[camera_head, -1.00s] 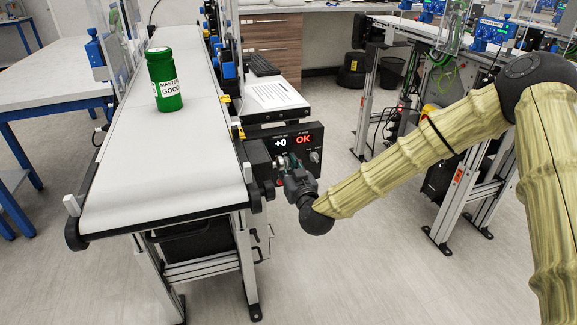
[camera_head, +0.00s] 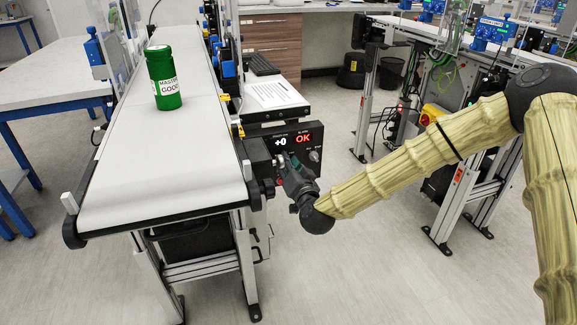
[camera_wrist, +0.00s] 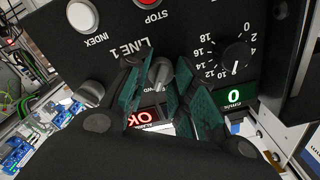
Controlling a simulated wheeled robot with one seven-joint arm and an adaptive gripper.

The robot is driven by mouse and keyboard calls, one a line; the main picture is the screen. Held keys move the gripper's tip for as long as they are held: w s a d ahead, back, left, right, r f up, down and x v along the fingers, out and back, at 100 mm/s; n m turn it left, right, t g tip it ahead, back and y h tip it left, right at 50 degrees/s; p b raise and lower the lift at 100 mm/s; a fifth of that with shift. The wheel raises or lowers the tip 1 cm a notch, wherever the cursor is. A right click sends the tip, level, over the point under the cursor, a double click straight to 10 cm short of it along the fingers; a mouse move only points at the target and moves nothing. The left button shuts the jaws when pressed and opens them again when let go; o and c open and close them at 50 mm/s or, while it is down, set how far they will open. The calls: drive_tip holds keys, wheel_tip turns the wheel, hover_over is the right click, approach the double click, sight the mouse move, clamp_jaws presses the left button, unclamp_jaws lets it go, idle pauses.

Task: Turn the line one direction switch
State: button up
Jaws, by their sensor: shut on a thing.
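The line one control panel (camera_head: 311,170) is mounted at the right side of the near end of the conveyor. In the wrist view, its LINE 1 direction switch (camera_wrist: 159,72) is a small grey knob, seen upside down, with part of a "FWD" label beside it. My gripper (camera_wrist: 160,78) has its teal-padded fingers on either side of the knob and is shut on it. In the head view, my gripper (camera_head: 283,160) reaches the panel face from the front right and hides the switch. The knob's exact pointing direction is hard to tell.
A green "GOOD" canister (camera_head: 164,78) stands upright on the white belt (camera_head: 150,150). The wrist view shows a red STOP button (camera_wrist: 148,3), a white INDEX button (camera_wrist: 82,16), a speed dial (camera_wrist: 237,54) and a display reading 0 (camera_wrist: 236,94). Open floor lies right of the panel.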

drive_tip(key=shift+d+m, duration=0.1)
drive_tip(key=shift+m, duration=1)
drive_tip(key=o, duration=1)
drive_tip(key=shift+o, duration=0.2)
drive_tip(key=shift+s, duration=0.1)
drive_tip(key=v, duration=1.1)
drive_tip(key=shift+s, duration=0.35)
drive_tip(key=shift+d, duration=0.15)
